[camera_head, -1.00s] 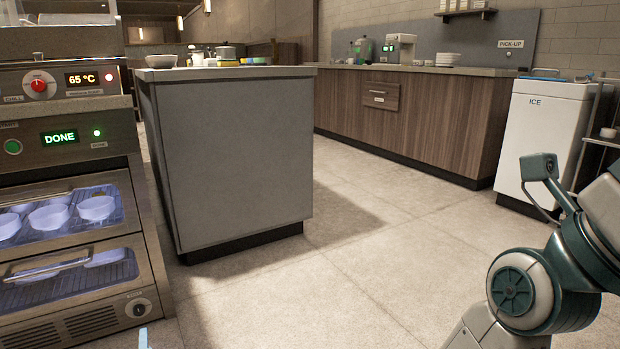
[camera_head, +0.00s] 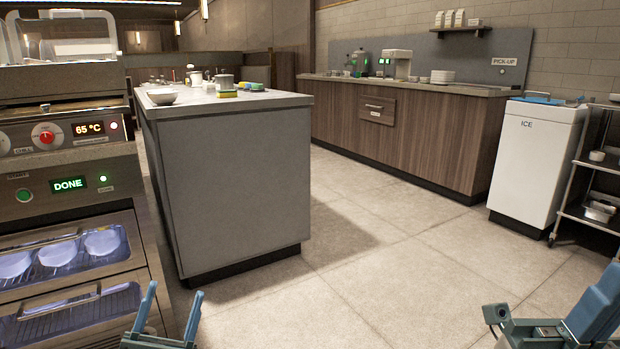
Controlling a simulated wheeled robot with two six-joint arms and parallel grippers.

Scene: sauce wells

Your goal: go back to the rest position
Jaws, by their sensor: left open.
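My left gripper (camera_head: 175,290) is at the bottom left of the head view. Its two blue fingers point up and stand apart, with nothing between them. It shows in front of the floor, beside the lower corner of the warming unit. My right gripper (camera_head: 598,302) is at the bottom right corner, cut off by the frame edge. One blue finger and a small camera on its mount show there. Its other finger is not clear, so I cannot tell its opening.
A steel warming unit (camera_head: 70,220) with a DONE display and white bowls inside stands close on the left. A grey island counter (camera_head: 235,185) is ahead. A wooden counter (camera_head: 400,135), a white ICE bin (camera_head: 535,165) and a wire rack (camera_head: 570,213) stand beyond. The middle floor is clear.

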